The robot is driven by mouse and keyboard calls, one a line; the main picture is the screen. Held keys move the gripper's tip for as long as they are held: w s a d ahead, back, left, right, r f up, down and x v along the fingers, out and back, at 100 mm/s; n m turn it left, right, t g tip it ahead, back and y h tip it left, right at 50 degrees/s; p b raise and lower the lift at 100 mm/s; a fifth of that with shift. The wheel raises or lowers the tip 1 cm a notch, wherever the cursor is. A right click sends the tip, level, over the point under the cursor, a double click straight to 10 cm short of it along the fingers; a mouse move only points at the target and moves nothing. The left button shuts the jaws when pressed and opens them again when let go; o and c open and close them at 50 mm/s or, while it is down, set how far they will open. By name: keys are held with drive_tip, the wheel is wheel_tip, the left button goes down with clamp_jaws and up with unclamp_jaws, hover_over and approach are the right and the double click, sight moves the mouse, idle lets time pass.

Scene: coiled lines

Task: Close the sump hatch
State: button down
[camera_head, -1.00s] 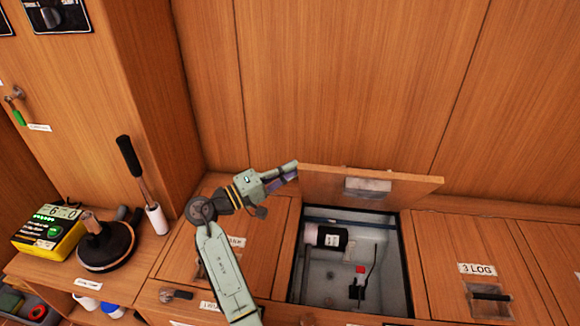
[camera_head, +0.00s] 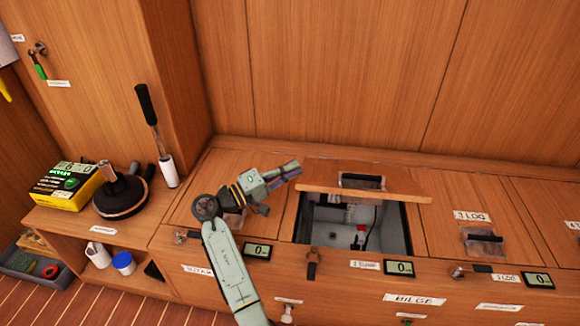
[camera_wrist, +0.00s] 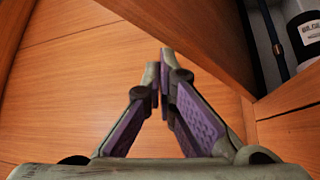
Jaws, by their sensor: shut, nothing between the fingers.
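The sump hatch lid (camera_head: 335,178) is a wooden panel with a recessed metal latch (camera_head: 362,181). It is hinged at the back and stands partly open, tilted over the sump opening (camera_head: 318,222). Inside the grey well are a dark bottle and a small pump with a red part, partly covered by the lid. My gripper (camera_head: 296,168) is at the lid's left edge, its tips close to it; I cannot tell whether they touch. In the wrist view my gripper (camera_wrist: 160,58) is shut and empty, with the bottle (camera_wrist: 303,30) at the upper right.
Closed hatches flank the opening, including the log hatch (camera_head: 478,215) on the right. The wooden wall rises directly behind the hatches.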

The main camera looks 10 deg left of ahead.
drive_tip(key=shift+s+a+f, duration=0.1)
drive_tip(key=shift+a+f, duration=0.05)
drive_tip(key=shift+f, duration=0.05)
idle(0.4)
